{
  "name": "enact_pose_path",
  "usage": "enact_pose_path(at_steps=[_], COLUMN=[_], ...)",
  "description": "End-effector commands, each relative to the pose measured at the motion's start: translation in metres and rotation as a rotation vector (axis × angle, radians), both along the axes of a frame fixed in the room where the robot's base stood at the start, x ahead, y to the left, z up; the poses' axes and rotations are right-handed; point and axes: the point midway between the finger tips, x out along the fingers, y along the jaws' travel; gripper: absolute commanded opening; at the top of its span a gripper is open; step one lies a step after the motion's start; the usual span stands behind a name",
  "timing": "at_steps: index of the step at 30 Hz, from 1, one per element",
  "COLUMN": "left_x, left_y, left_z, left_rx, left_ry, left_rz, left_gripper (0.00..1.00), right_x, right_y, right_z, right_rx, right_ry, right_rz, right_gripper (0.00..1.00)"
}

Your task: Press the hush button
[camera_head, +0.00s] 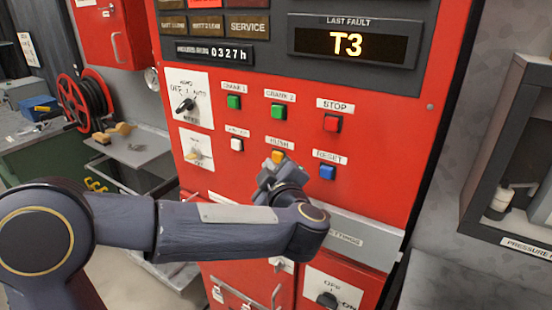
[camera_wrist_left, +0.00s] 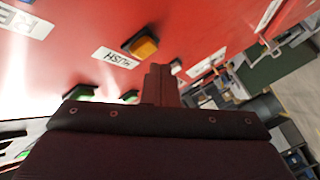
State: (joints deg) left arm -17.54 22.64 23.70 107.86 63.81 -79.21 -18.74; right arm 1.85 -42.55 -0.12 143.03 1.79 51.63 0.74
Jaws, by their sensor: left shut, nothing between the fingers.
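The amber hush button (camera_head: 278,156) sits under its HUSH label on the red panel, between the white and blue buttons. In the left wrist view the amber button (camera_wrist_left: 141,45) shows up close, with the HUSH label (camera_wrist_left: 115,58) beside it. My left gripper (camera_head: 268,174) is just below the amber button in the head view and partly overlaps its lower edge. In the left wrist view its shut fingers (camera_wrist_left: 160,85) are close together and empty, with their tips a little short of the button. I cannot tell whether they touch the panel. My right gripper is not in view.
The blue reset button (camera_head: 327,172) is right of my gripper, the white button (camera_head: 237,144) left. Green buttons (camera_head: 233,102) and the red stop button (camera_head: 332,123) are above. A rotary selector (camera_head: 186,104) is at left. The display (camera_head: 347,43) reads T3.

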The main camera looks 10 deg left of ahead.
Motion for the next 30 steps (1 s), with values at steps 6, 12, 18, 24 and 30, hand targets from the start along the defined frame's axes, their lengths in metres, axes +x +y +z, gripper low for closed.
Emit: enact_pose_path(at_steps=[6, 12, 18, 24, 30], left_x=[0.0000, 0.0000, 0.0000, 0.0012, 0.0074], left_y=[0.0000, -0.0001, 0.0000, -0.0006, -0.0031], left_z=[0.0000, -0.0001, 0.0000, 0.0001, 0.0005], left_rx=[0.000, 0.000, 0.000, 0.000, 0.000], left_ry=[0.000, 0.000, 0.000, 0.000, 0.000], left_rz=[0.000, 0.000, 0.000, 0.000, -0.001], left_gripper=[0.00, 0.00, 0.00, 0.00, 0.00], right_x=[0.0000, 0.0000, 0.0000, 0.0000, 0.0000], right_y=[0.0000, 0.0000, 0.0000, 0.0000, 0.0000], right_z=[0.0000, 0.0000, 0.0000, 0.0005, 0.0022], right_rx=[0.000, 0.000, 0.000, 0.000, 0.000], right_ry=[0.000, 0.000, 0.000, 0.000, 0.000], right_rz=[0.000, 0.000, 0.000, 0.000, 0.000], right_gripper=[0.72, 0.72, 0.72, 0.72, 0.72])
